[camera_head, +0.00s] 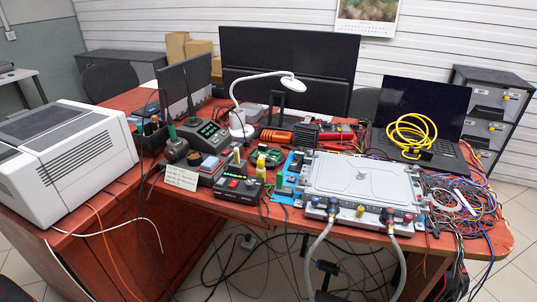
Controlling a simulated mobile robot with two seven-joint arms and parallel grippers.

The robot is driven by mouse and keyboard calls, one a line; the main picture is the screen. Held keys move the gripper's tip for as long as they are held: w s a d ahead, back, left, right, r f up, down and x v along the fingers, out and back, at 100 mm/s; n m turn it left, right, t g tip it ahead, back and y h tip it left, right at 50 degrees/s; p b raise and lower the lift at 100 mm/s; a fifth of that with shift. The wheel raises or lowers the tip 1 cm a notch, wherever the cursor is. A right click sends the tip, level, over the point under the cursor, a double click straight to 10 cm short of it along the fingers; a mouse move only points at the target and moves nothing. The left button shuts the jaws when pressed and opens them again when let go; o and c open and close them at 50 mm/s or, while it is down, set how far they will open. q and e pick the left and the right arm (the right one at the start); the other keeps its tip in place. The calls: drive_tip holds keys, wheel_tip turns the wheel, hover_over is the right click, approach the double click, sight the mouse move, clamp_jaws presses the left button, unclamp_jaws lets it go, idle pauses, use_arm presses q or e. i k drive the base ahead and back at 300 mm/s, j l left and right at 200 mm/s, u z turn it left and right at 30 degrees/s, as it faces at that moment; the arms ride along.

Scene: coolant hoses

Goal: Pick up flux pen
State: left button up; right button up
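I cannot make out a flux pen with certainty. A thin white stick-like item (464,203) lies on the tangle of coloured wires at the right end of the red bench; it is too small to identify. Small yellow-topped bottles (261,167) stand near the middle of the bench. A dark holder (152,138) with several upright tools stands at the left, beside the white machine. Neither of my grippers can be recognised in view.
A grey cold plate (362,178) with two grey hoses (317,252) hanging off the front edge fills the right-centre of the red bench. A laptop (421,108) with a coiled yellow cable, monitors (290,62), a lamp and a soldering station (200,137) crowd the back.

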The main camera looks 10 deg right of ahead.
sight(236, 150)
drive_tip(key=z, duration=0.4)
drive_tip(key=j+z, duration=0.1)
drive_tip(key=z, duration=0.3)
drive_tip(key=j+z, duration=0.1)
drive_tip(key=z, duration=0.75)
drive_tip(key=j+z, duration=0.15)
drive_tip(key=z, duration=0.25)
drive_tip(key=j, duration=0.55)
drive_tip(key=k+j, duration=0.15)
drive_tip(key=j, duration=0.4)
